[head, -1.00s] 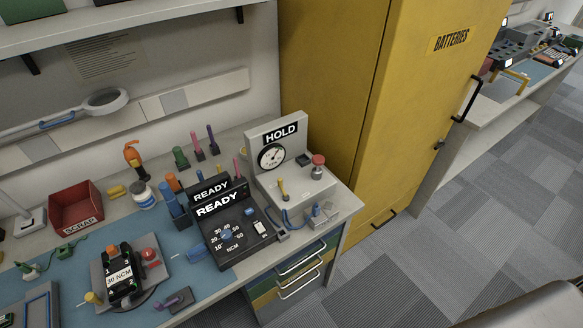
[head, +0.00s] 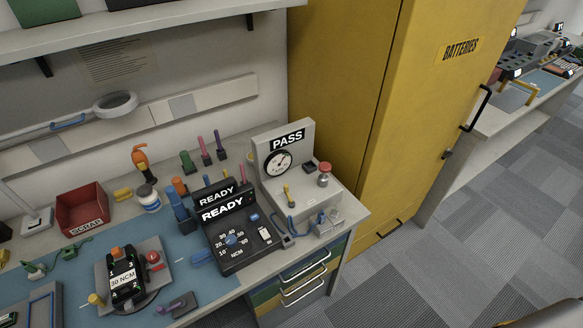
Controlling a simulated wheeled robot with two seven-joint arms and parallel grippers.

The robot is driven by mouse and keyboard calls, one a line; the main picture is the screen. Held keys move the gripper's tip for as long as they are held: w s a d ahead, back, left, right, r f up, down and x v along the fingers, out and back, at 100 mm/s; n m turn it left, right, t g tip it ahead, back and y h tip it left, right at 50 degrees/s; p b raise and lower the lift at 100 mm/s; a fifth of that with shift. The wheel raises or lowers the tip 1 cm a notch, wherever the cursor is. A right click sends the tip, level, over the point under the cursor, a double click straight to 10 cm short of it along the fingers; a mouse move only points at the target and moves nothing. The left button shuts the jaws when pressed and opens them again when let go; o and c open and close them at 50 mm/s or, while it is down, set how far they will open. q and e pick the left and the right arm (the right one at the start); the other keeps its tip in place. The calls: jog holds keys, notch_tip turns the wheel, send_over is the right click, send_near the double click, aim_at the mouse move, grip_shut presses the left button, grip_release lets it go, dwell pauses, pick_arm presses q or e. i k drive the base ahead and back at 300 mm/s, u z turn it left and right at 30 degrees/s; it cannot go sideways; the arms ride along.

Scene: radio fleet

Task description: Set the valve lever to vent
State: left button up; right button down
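A grey test unit (head: 306,207) stands at the right end of the workbench. Its upright panel shows the word PASS above a round white dial gauge (head: 278,163). A red button (head: 324,168) on a grey post sits to the right of the gauge. A small clear-grey fixture (head: 325,223) with a blue hose is at the unit's front.
A yellow BATTERIES cabinet (head: 400,120) stands close on the right.

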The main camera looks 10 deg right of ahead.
aim_at(290, 204)
jog(key=z, duration=0.7)
jog(key=k, duration=0.8)
jog(key=u, duration=0.6)
jog(key=i, duration=0.5)
